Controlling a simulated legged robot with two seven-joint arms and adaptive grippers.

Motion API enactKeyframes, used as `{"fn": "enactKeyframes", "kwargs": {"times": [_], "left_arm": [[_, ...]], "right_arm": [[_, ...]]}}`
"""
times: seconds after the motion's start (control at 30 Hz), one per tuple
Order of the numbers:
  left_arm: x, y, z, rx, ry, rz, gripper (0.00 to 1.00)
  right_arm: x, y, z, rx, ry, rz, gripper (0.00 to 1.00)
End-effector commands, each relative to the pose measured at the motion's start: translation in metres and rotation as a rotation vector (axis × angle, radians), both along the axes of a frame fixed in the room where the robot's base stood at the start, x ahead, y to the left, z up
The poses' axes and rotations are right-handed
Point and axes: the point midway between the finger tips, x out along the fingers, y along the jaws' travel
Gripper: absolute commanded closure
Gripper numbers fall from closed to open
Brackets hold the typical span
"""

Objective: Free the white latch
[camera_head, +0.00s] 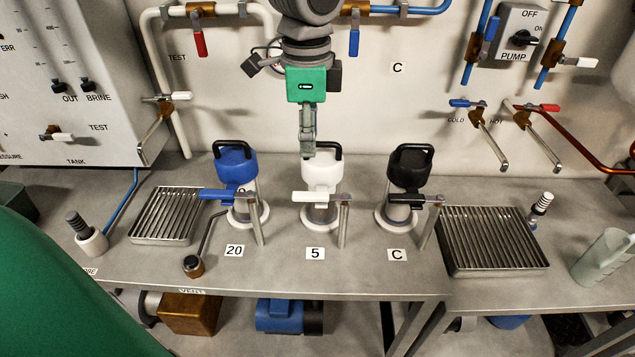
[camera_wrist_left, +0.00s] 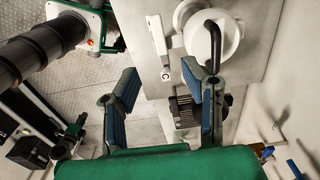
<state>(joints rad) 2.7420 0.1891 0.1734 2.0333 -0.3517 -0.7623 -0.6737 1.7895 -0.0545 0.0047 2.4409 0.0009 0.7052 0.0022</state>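The white latch (camera_head: 315,196) is a white lever lying across the front of the white-capped canister (camera_head: 321,176), at the station labelled 5. In the left wrist view the latch (camera_wrist_left: 157,38) shows beside the round white cap (camera_wrist_left: 226,38). My left gripper (camera_head: 308,148) hangs from above, its tips near the black handle on the white cap, above and behind the latch. In the left wrist view its blue-padded fingers (camera_wrist_left: 168,88) are spread apart with nothing held between them. Its right fingertip appears close to the black handle; contact cannot be told. My right gripper is not in view.
A blue-capped canister (camera_head: 235,165) with a blue latch stands to the left, and a black-capped one (camera_head: 409,170) to the right. Metal drain racks (camera_head: 165,215) (camera_head: 493,238) lie farther out. Wall pipes and valves line the back. The bench front is mostly clear.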

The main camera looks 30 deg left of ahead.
Motion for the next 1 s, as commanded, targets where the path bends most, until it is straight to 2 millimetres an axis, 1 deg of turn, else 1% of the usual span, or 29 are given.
{"fn": "enactKeyframes", "kwargs": {"times": [0.03, 0.3, 0.5, 0.6, 0.7, 1.0], "left_arm": [[-0.001, 0.000, -0.011, 0.001, 0.005, 0.000, 0.62], [0.002, 0.000, -0.071, 0.001, 0.008, 0.000, 0.62], [0.000, 0.000, -0.105, 0.002, 0.006, 0.000, 0.62], [0.001, 0.000, -0.115, 0.002, 0.005, -0.001, 0.62], [0.001, 0.000, -0.122, 0.001, 0.003, -0.001, 0.62], [0.001, 0.000, -0.124, 0.000, 0.001, 0.000, 0.62]], "right_arm": [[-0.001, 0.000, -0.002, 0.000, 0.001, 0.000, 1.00], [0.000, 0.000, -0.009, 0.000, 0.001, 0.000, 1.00], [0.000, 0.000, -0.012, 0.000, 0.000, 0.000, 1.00], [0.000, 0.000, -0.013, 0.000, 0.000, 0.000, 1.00], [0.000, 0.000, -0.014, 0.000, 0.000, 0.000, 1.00], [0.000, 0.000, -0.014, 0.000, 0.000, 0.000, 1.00]]}}
